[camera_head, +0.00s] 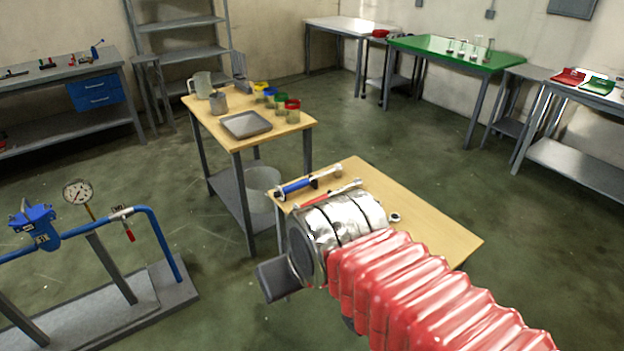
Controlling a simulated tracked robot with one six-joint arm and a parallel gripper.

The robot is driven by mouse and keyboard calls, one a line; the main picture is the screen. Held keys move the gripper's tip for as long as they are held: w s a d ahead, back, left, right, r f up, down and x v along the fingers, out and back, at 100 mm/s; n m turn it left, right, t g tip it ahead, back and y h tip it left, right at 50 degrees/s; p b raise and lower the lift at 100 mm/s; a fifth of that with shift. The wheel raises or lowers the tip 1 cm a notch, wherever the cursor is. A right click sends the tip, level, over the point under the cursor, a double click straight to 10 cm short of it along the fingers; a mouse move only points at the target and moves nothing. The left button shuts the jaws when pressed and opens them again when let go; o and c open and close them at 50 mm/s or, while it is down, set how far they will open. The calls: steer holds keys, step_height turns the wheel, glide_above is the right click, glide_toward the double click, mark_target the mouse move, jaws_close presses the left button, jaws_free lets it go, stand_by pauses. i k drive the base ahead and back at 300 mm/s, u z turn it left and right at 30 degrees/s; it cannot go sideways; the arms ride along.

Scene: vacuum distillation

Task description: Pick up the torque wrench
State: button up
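Two long tools lie on the small wooden table near the middle of the picture. One tool (308,181) has a blue handle and silver ends and lies near the table's back left edge. A tool with a red handle (312,199) and a silver shaft lies just in front, partly hidden by my arm. The blue-handled one looks like the torque wrench, but I cannot be sure. My gripper (277,281) shows only as a dark piece beyond my silver wrist, at the table's left side. Its fingers are mostly hidden, so its opening does not show.
A small metal ring or nut (394,218) lies on the wooden table (440,232), right of my arm. Behind stands another wooden table (219,117) with a grey tray (246,124), jugs and coloured jars. A blue pipe rig (150,225) stands left. Floor between is open.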

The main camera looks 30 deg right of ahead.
mark_target(337, 169)
steer(key=i, duration=1.55)
steer(key=u, duration=0.05)
